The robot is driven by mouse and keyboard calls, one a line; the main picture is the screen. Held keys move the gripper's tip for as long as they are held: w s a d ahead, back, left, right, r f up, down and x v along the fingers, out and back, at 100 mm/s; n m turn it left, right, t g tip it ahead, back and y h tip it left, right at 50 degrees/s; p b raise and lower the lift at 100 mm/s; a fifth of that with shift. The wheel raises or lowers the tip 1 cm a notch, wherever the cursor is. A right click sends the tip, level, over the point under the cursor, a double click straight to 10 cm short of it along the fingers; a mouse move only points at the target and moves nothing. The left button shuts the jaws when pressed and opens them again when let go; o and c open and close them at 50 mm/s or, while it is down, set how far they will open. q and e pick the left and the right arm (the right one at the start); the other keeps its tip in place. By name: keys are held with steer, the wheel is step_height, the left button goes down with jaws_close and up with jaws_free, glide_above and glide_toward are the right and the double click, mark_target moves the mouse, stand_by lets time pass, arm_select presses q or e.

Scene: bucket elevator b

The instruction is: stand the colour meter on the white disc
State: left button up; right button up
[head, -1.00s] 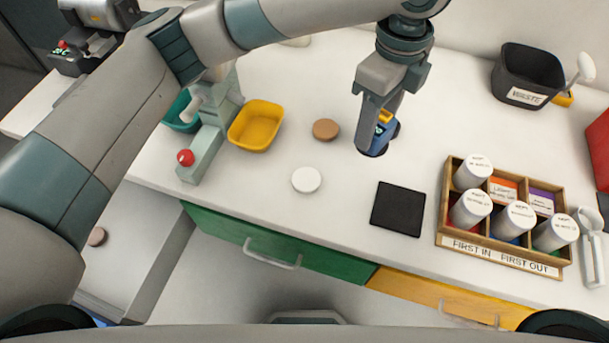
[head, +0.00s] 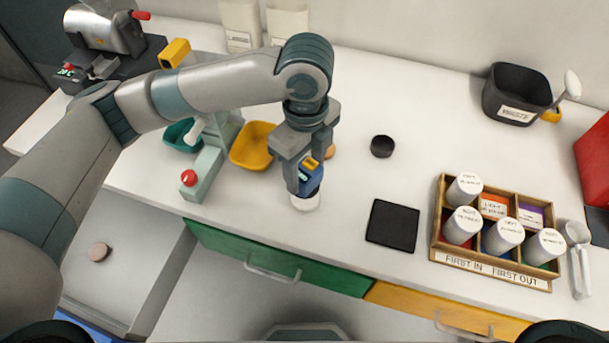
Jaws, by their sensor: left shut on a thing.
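The colour meter (head: 311,175) is a small blue device with a yellow part on top and a dark lower end. My left gripper (head: 307,166) is shut on it and holds it upright, pointing down. The white disc (head: 305,204) lies on the worktop directly below the meter, and its far part is hidden by the meter. I cannot tell whether the meter's lower end touches the disc or hangs just above it. My right gripper is not in view.
A black round holder (head: 382,146) stands empty to the right. A tan disc (head: 330,152) is partly hidden behind my gripper. A yellow tray (head: 252,147) and a press with a red knob (head: 203,172) stand left. A black mat (head: 392,225) and a wooden jar rack (head: 492,277) lie right.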

mark_target(305, 179)
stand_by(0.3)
arm_select(q)
steer(key=shift+f+p, duration=0.55)
steer(key=shift+f, duration=1.5)
steer(key=shift+f, duration=0.1)
steer(key=o, duration=1.4)
steer(key=shift+c, duration=0.2)
step_height(305, 179, up, 12)
steer(key=b, duration=0.2)
steer(key=shift+b, duration=0.3)
